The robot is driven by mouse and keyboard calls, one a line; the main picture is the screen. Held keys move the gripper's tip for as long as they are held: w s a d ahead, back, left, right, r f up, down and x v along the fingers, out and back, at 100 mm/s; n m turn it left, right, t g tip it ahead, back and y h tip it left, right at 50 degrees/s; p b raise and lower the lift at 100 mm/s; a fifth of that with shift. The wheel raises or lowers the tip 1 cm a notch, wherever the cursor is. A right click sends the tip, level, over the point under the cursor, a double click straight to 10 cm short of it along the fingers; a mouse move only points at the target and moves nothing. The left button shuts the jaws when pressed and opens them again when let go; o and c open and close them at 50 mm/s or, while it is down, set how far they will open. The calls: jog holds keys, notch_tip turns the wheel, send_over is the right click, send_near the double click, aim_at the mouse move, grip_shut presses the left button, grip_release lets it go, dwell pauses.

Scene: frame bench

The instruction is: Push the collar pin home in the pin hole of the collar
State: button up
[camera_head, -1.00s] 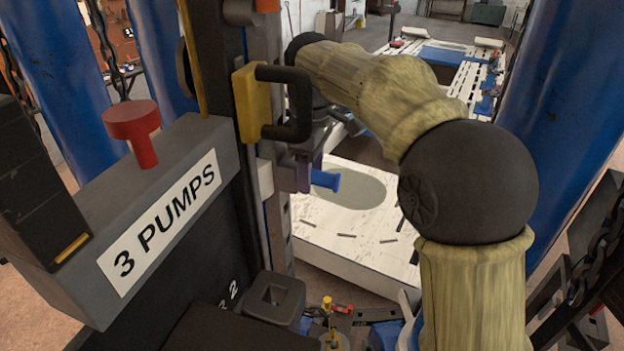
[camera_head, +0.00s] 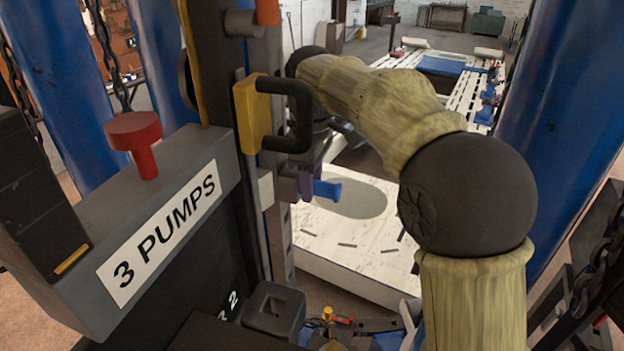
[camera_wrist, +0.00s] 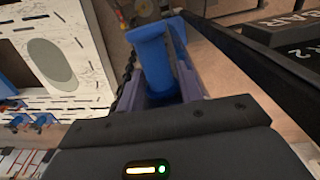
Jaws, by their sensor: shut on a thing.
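A blue collar pin (camera_head: 327,189) with a flared end is held by my gripper (camera_head: 304,184), close beside the dark upright column. In the wrist view the same blue pin (camera_wrist: 154,58) stands between the purple fingers of my gripper (camera_wrist: 160,88), which are shut on it. In the head view the pin lies roughly level, its flared end pointing right. I cannot make out the collar or its pin hole for certain in either view. I cannot tell whether the pin's other end is in a hole.
A yellow bracket with a black handle (camera_head: 290,115) sits on the column just above my gripper. A red knob (camera_head: 134,141) tops the grey box labelled "3 PUMPS" (camera_head: 158,232). Blue posts (camera_head: 555,130) stand at both sides. A white slab with a grey oval (camera_head: 335,239) lies beyond.

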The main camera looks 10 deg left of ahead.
jog(key=shift+a+r, duration=0.1)
jog(key=shift+a, duration=0.05)
jog(key=o, duration=1.2)
jog(key=shift+a, duration=0.2)
jog(key=shift+d, duration=0.2)
